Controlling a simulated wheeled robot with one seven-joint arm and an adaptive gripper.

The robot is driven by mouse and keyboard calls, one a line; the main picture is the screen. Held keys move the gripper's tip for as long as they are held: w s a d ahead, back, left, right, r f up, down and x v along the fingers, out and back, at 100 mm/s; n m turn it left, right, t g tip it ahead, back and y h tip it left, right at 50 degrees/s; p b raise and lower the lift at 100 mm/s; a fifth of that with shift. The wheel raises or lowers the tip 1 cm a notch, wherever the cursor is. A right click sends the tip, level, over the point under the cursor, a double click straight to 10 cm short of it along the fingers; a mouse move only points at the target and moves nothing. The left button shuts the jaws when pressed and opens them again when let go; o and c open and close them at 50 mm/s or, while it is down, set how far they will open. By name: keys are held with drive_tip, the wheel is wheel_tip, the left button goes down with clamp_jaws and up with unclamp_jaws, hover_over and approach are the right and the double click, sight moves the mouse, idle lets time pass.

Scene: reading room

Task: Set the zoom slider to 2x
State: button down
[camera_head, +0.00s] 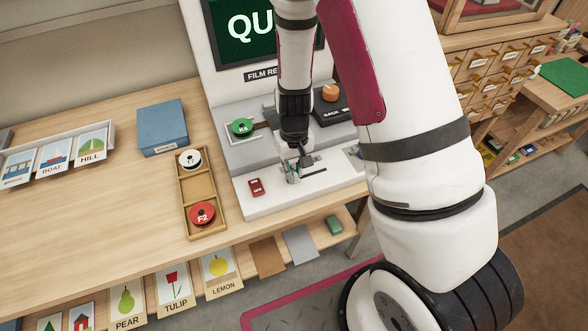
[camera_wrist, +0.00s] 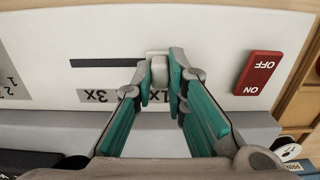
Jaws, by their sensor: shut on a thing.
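My gripper (camera_wrist: 160,75) is shut on the pale grey knob of the zoom slider (camera_wrist: 158,66), one finger on each side. The knob sits at the right end of a dark straight slot (camera_wrist: 100,63) in the wrist view. The visible slot runs left from it. A 1X label (camera_wrist: 160,96) is partly hidden between my fingers, near the knob. In the head view my gripper (camera_head: 299,172) reaches down to the white panel (camera_head: 285,203) and hides the knob.
A red ON/OFF switch (camera_wrist: 258,73) is close to the right of my fingers in the wrist view. The head view shows a green knob (camera_head: 241,126), an orange knob (camera_head: 330,92), a wooden tray with reels (camera_head: 199,186) and a blue box (camera_head: 162,127).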

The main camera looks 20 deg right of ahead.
sight(307, 175)
drive_tip(key=shift+d, duration=2)
drive_tip(key=c, duration=1.6)
unclamp_jaws()
drive_tip(key=shift+r, duration=0.1)
wheel_tip(307, 175, up, 12)
